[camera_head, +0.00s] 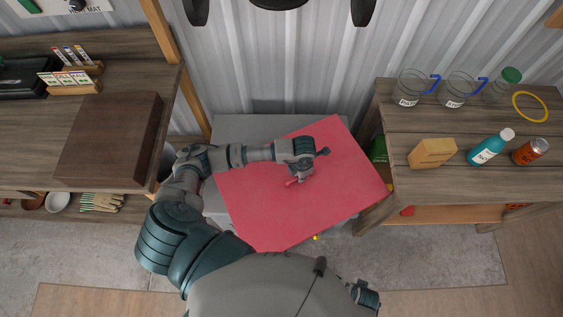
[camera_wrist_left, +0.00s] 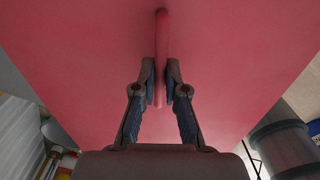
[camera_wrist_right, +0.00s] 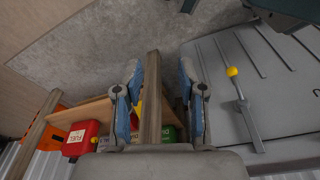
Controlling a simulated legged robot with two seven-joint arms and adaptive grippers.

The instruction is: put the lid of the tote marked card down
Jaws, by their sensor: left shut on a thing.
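The large flat red lid (camera_head: 250,205) is in the middle of the head view, above a grey surface. It fills most of the left wrist view (camera_wrist_left: 80,60). My left gripper (camera_head: 296,178) is over the lid. In the left wrist view its fingers (camera_wrist_left: 160,90) are shut on the lid's red bar handle (camera_wrist_left: 161,50). The grey surface (camera_head: 235,128) shows behind the lid; the lid hides most of it. I can read no "card" marking. My right gripper (camera_wrist_right: 158,100) is open in the right wrist view, with a wooden post between its fingers in the picture; I see no grip on it.
A left bench holds a brown box (camera_head: 108,140). A right bench (camera_head: 460,185) holds jars, a wooden block, a teal bottle and an orange can. In the right wrist view, a grey ribbed surface (camera_wrist_right: 220,85) bears a yellow-knobbed lever (camera_wrist_right: 240,95). Bare floor (camera_head: 440,255) lies at front right.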

